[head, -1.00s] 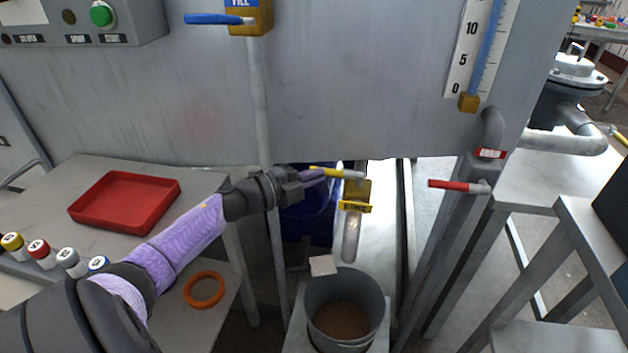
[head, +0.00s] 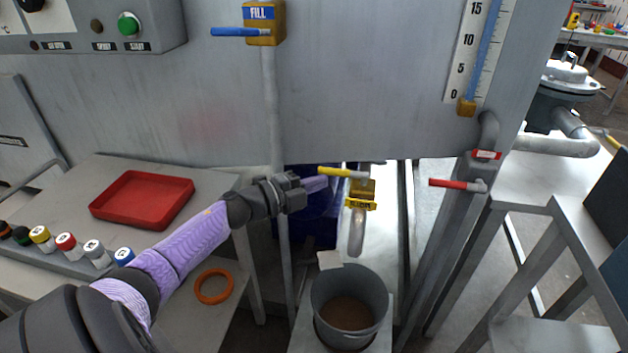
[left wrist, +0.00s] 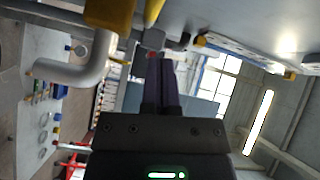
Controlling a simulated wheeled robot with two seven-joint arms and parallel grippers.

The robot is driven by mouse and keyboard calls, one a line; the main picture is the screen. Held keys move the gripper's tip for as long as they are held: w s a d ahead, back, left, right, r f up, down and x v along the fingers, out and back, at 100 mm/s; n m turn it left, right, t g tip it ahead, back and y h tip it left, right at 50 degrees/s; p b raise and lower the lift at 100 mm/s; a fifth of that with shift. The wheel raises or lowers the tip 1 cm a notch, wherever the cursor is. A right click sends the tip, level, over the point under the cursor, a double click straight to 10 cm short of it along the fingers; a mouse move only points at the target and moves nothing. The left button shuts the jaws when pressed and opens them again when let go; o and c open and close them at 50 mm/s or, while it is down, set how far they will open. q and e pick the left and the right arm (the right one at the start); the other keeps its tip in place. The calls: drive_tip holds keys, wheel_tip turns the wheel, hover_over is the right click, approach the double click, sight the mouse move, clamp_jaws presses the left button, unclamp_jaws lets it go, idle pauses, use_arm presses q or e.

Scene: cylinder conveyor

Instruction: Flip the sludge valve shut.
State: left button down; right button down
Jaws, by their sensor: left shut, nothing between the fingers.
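The sludge valve (head: 361,188) is a yellow-brown block with a yellow label on a grey spout, under the big tank. Its yellow handle (head: 340,172) sticks out to the left, nearly level. My right gripper is not in view.
A grey bucket (head: 322,295) with brown contents stands below the spout. A red-handled valve (head: 450,184) is to the right, and a blue-handled FILL valve (head: 262,30) is above. A red tray (head: 103,211) and an orange ring (head: 200,288) lie left.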

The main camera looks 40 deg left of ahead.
use_arm(q)
drive_tip(key=s+a, duration=0.6)
drive_tip(key=a, duration=0.1)
drive_tip(key=shift+s+p, duration=0.3)
drive_tip(key=shift+s, duration=0.1)
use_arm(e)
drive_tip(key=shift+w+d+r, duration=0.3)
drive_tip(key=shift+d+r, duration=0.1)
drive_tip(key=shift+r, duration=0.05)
use_arm(q)
drive_tip(key=shift+r, duration=0.1)
